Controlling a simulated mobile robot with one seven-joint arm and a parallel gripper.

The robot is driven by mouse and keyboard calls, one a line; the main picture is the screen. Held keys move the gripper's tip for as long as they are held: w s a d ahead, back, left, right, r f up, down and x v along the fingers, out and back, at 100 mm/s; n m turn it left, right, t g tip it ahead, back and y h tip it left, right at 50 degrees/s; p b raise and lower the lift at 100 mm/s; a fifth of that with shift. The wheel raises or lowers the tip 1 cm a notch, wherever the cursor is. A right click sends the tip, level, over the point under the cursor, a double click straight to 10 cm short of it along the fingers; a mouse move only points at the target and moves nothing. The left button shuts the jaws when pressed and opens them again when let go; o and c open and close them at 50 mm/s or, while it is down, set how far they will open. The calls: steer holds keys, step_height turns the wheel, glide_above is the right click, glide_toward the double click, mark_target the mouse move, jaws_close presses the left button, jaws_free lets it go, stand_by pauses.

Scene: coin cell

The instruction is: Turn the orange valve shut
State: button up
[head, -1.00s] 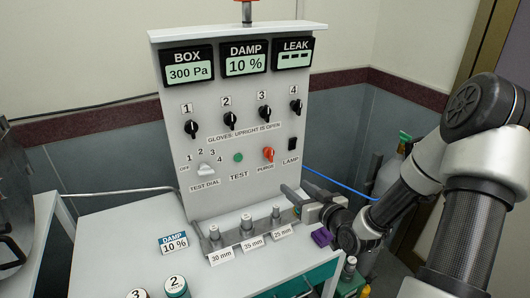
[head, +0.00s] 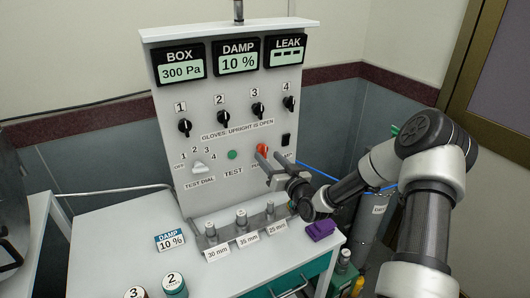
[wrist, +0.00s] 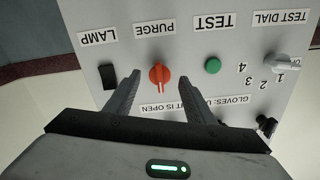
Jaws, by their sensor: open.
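The orange valve (head: 262,149) is the knob labelled PURGE on the upright grey panel (head: 215,100). In the wrist view, which is upside down, the orange valve (wrist: 160,75) shows whole, its grip ridge close to upright in the picture. My gripper (head: 262,164) is open and empty in front of the panel, just below the valve in the head view. In the wrist view the fingers of my gripper (wrist: 160,82) stand on either side of the valve, apart from it. In the head view my gripper hides most of the PURGE label.
A black lamp switch (wrist: 107,76) and a green test button (wrist: 212,66) flank the valve. Black glove knobs (head: 224,117) sit above it. Below stand several metal pegs (head: 241,220) on the bench, beside a purple block (head: 321,229).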

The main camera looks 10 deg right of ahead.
mark_target(265, 154)
steer(key=shift+x, duration=1.9)
steer(key=c, duration=1.1)
steer(key=shift+o, duration=0.2)
